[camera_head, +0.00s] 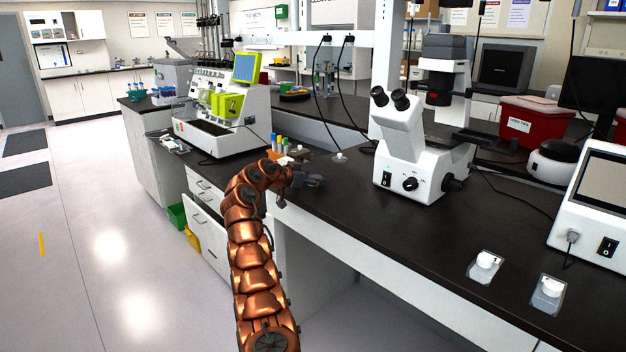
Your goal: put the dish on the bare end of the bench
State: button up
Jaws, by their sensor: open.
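I cannot pick out a dish for certain in the head view; it may be hidden or too small to tell. The black-topped bench (400,235) runs from the middle to the lower right, with a clear stretch along its front between my gripper and two flat clear vessels. These vessels, one at the left (485,266) and one at the right (547,294), lie near the front edge, each with a white cap. My gripper (316,181) is at the bench's left end, just over the top and open. I see nothing between its fingers, though they show small and dark.
A white microscope (416,150) stands right of my gripper. A rack with coloured tubes (284,148) sits just behind it. A white and green machine (222,112) stands to the left. A white instrument (597,210) and red bin (533,122) are at the right. A drawer (207,223) appears pulled out below.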

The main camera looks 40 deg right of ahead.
jog(key=shift+a+r, duration=0.1)
jog(key=shift+r, duration=0.1)
jog(key=b+v, duration=0.1)
jog(key=v, duration=1)
jog(key=shift+a, duration=0.4)
jog(key=shift+w+r, duration=0.1)
jog(key=shift+w, duration=0.05)
